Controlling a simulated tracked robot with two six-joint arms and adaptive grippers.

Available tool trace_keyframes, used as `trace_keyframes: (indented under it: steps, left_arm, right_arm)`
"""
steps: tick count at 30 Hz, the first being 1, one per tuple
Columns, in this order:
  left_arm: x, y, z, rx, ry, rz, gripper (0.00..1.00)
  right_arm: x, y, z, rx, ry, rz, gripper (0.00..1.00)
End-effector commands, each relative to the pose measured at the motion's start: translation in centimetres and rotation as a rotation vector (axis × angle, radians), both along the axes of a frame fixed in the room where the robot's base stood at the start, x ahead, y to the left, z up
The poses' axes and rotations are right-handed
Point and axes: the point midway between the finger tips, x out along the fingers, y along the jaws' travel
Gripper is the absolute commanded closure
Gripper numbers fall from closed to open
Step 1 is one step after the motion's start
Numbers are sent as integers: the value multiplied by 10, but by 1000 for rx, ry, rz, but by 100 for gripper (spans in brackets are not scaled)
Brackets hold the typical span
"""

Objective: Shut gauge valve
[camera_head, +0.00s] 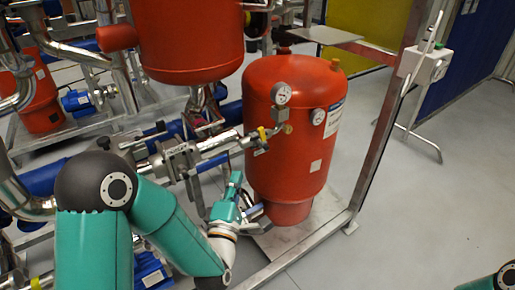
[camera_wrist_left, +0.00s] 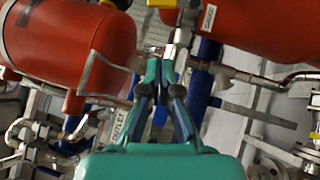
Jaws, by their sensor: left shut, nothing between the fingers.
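A round dial gauge (camera_head: 281,93) stands on a fitting in front of the red tank (camera_head: 288,160) in the head view. A small yellow lever (camera_head: 262,133) and a brass fitting (camera_head: 287,128) sit below it; I cannot tell which is the gauge valve or how it is turned. My left gripper (camera_head: 254,212) is low beside the tank's base, well below the gauge and lever. The gauge and lever cannot be made out there. My right gripper is out of view.
A metal pipe with a valve body (camera_head: 178,162) runs above my left forearm. A steel frame post (camera_head: 377,130) rises right of the tank.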

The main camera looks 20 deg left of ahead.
Motion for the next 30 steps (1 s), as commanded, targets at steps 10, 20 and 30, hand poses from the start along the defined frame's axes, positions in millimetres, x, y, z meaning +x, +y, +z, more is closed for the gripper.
trace_keyframes:
  steps: [10, 20, 30]
  left_arm:
    - [59, 11, 15, 1, 0, 5, 100]
    - [109, -1, 26, 2, 2, 1, 100]
    - [120, -9, 27, 1, 4, 4, 100]
  right_arm:
    - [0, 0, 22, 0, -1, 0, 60]
    - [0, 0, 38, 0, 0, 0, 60]
    - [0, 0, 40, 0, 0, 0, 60]
